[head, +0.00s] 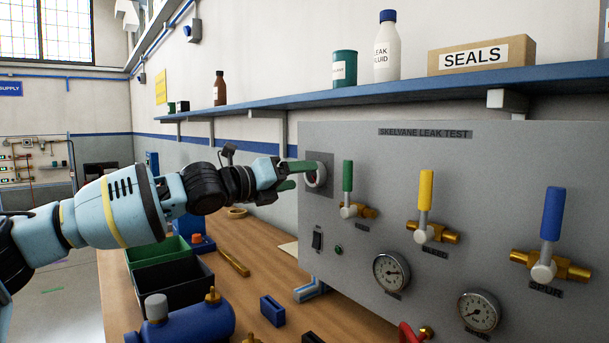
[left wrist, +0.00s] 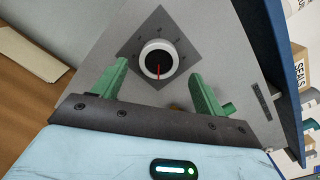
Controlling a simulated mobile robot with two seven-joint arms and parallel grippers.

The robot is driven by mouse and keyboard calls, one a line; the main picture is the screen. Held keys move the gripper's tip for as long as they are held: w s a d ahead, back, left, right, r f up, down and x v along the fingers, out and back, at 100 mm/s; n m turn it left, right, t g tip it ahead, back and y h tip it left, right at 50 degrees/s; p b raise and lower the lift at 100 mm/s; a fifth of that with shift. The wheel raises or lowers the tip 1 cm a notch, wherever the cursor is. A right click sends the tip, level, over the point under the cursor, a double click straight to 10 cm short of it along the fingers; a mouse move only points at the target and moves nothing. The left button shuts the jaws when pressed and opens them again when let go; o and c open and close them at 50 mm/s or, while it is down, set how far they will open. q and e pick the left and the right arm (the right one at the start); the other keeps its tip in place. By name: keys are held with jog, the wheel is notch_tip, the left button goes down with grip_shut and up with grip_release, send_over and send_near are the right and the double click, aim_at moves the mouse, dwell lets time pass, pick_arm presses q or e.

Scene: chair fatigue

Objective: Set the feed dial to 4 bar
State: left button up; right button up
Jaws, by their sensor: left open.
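The feed dial (head: 317,175) is a round knob on a dark square plate at the left end of the grey test panel (head: 400,150). In the left wrist view the dial (left wrist: 157,61) has a white rim, a black face and a red pointer line. The line points toward the bottom of that picture. The scale marks around it are too small to read. My left gripper (head: 301,176) is open in front of the dial. Its green fingers (left wrist: 158,73) stand one on each side of the knob, with visible gaps. My right gripper is not in view.
Green (head: 348,176), yellow (head: 425,190) and blue (head: 552,213) valve handles stand right of the dial. A rocker switch (head: 317,240) and gauges (head: 391,272) sit lower. A blue shelf (head: 400,93) runs above. Bins (head: 172,287) and a blue tank (head: 190,322) occupy the bench.

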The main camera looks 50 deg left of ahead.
aim_at(311, 174)
pick_arm(q)
jog(key=shift+w+a+f, duration=0.1)
jog(key=shift+w, duration=0.2)
jog(key=shift+w+a+f+b, duration=0.1)
jog(key=shift+w+b, duration=0.15)
jog(key=shift+b, duration=0.05)
jog(key=shift+w+b, duration=0.4)
jog(key=shift+w, duration=0.4)
jog(key=shift+w+d+b, duration=0.15)
jog(key=shift+d+b, duration=0.1)
jog(key=shift+b, duration=0.1)
jog(key=shift+r, duration=0.2)
jog(key=shift+c, duration=0.4)
jog(key=c, duration=0.9)
